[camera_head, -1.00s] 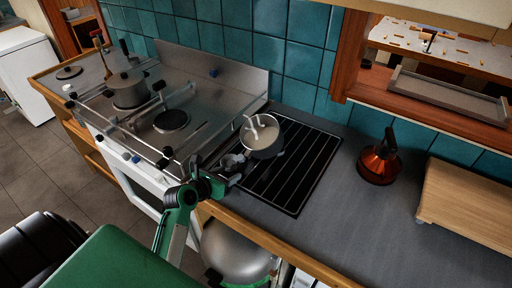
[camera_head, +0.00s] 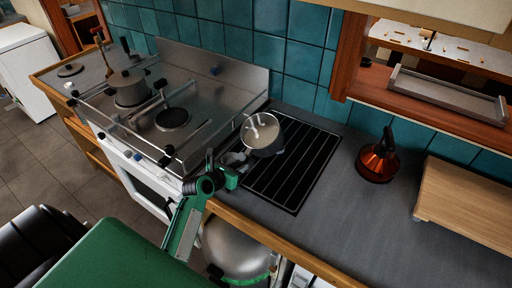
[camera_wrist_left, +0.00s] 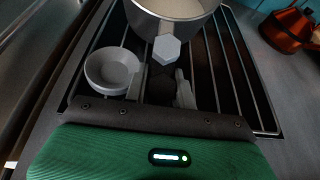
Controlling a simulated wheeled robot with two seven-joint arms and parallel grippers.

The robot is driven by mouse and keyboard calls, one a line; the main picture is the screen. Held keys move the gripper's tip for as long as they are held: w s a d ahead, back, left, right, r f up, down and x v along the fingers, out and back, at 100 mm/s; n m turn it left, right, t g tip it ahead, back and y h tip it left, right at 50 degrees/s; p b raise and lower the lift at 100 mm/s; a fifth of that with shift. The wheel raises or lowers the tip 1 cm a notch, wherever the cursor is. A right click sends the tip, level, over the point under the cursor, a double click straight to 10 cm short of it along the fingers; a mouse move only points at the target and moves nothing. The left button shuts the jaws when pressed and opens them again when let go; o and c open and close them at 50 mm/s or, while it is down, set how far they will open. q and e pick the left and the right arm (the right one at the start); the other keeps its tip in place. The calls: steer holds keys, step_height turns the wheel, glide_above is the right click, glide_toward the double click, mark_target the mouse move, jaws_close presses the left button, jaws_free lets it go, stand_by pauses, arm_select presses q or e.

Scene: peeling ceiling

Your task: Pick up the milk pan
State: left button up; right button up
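The milk pan (camera_head: 264,138) is a small grey pan with a pale inside. It stands at the back left of the black ribbed rack, beside the stove. The left wrist view shows the pan (camera_wrist_left: 178,22) at the top, its handle's hexagonal end (camera_wrist_left: 166,49) pointing towards my left gripper (camera_wrist_left: 161,78). That gripper is open, with the handle end just beyond the gap between its fingers; I see no grip on it. In the head view my left gripper (camera_head: 238,164) is at the rack's left edge, partly hidden by its wrist. My right gripper is not in view.
A small grey bowl-shaped thing (camera_wrist_left: 112,70) lies close beside the left finger. The stove (camera_head: 205,85) with another pot (camera_head: 128,87) is on the left. An orange kettle (camera_head: 377,160) and a wooden board (camera_head: 468,200) are on the right. Counter (camera_head: 335,215) between is clear.

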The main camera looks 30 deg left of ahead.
arm_select(q)
jaws_close()
steer(key=shift+r, duration=0.1)
